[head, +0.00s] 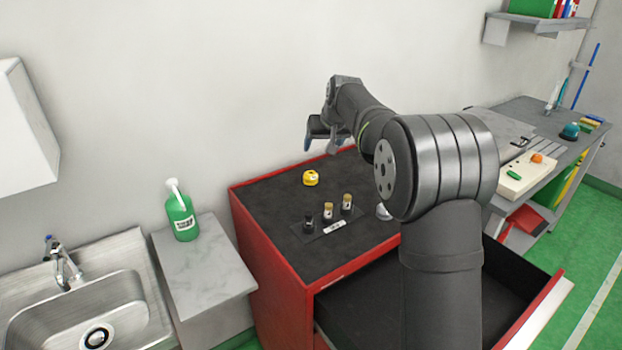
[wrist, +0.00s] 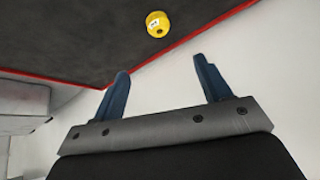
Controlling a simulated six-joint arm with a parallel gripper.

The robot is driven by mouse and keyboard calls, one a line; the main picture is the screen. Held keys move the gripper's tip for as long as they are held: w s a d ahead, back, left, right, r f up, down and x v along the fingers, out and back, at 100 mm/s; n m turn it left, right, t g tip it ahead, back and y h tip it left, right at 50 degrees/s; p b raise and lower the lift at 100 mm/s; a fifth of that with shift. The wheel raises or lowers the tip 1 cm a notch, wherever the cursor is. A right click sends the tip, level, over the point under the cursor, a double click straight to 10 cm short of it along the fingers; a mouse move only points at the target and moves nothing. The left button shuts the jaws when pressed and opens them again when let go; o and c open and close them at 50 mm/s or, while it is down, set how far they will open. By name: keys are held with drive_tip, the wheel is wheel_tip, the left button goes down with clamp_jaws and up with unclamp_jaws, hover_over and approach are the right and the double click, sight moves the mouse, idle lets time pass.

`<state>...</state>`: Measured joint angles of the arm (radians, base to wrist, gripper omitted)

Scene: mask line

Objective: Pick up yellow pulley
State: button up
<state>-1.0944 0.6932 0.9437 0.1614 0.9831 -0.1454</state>
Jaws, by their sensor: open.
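The yellow pulley (head: 310,177) lies alone on the dark top of the red cabinet (head: 262,215), near its back left part. It also shows in the wrist view (wrist: 158,24) at the top, with a small white label and a dark hole. My gripper (head: 311,143) is in the air above the back of the cabinet, up from the pulley in the head view. In the wrist view my gripper (wrist: 162,78) has its two blue fingers wide apart with nothing between them. The pulley is beyond the fingertips, apart from them.
Several small bottles (head: 328,211) stand in a row on the cabinet with a white label before them. A drawer (head: 395,300) is open at the front. A green bottle (head: 181,215) and a sink (head: 85,305) are at left. A workbench (head: 545,140) is at right.

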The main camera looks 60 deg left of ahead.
drive_tip(key=n, duration=0.2)
approach(312, 174)
drive_tip(key=x, duration=0.4)
drive_tip(key=shift+a+f, duration=0.2)
drive_tip(key=shift+f, duration=0.1)
drive_tip(key=shift+x, duration=2.6)
drive_tip(key=c, duration=1.1)
